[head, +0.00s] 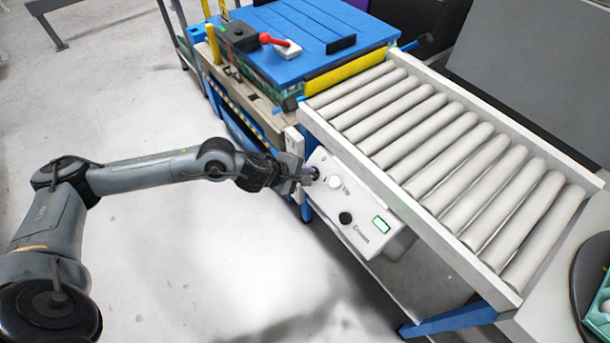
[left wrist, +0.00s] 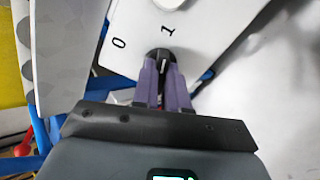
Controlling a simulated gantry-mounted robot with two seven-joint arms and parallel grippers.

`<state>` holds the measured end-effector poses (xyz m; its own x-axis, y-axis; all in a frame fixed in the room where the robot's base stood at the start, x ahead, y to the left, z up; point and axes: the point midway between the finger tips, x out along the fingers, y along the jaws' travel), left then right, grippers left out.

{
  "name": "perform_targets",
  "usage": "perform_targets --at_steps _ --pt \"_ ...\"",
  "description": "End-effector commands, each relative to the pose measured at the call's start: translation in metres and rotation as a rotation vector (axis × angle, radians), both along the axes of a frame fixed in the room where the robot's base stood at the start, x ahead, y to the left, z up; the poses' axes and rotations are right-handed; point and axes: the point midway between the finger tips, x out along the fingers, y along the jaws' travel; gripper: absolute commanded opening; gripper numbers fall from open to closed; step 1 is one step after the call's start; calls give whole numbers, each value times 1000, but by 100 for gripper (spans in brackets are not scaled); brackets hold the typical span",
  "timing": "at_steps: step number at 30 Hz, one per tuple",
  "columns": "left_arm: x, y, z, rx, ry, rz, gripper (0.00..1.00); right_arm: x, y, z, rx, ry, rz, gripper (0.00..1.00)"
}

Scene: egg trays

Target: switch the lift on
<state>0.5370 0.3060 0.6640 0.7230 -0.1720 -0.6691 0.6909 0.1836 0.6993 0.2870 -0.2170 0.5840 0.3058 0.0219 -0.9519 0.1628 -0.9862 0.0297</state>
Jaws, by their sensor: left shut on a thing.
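A white control box (head: 352,212) is fixed to the side of the roller conveyor; its panel also shows in the left wrist view (left wrist: 200,18). The lift knob (left wrist: 160,54) is black and round, with a "0" and a "1" printed beside it. My left gripper (head: 306,178) is shut on this knob, one purple finger on each side in the left wrist view (left wrist: 163,78). The knob's pale mark points up in that view, nearer the "1" than the "0". The fingers partly hide the knob. My right gripper is not in view.
A white button (head: 334,182), a black conveyor knob (head: 345,218) and a green-framed indicator (head: 381,225) are on the same panel. The roller conveyor (head: 312,119) runs behind it.

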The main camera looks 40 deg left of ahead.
Motion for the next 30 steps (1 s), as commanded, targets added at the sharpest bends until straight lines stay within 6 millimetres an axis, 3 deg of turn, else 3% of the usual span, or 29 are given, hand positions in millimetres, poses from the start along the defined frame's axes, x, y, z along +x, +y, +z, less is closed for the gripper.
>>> perform_targets --at_steps 30 --pt "0 0 -2 225 -55 -211 0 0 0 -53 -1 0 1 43"
